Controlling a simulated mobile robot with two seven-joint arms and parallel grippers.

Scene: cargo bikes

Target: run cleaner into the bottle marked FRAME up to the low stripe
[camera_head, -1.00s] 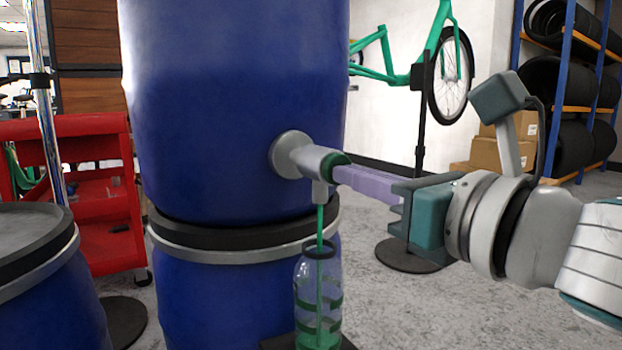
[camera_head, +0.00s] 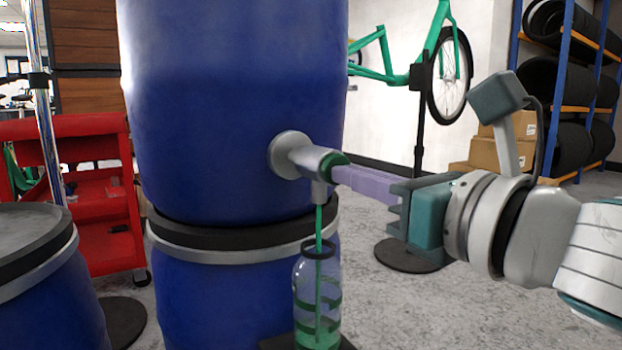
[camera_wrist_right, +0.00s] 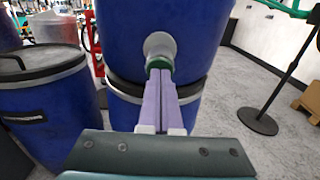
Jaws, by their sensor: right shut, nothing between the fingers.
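A grey tap (camera_head: 300,157) with a green collar sticks out of the upper blue drum (camera_head: 235,110). A thin green stream (camera_head: 319,225) falls from its spout into the open neck of a clear bottle (camera_head: 303,275). The bottle stands upright under the spout, with dark bands around it and green liquid low inside. Its base is cut off by the frame, and no FRAME marking is readable. My right gripper (camera_head: 345,178) is shut and empty, its lilac fingertips against or very near the collar. The wrist view shows the fingers together at the tap (camera_wrist_right: 159,46). My left gripper is not in view.
A lower blue drum (camera_head: 215,300) supports the upper one. Another lidded drum (camera_head: 35,240) stands at left, before a red cart (camera_head: 105,200). A stand with a round base (camera_head: 410,258) is behind my right arm. Boxes and a tyre rack are at right.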

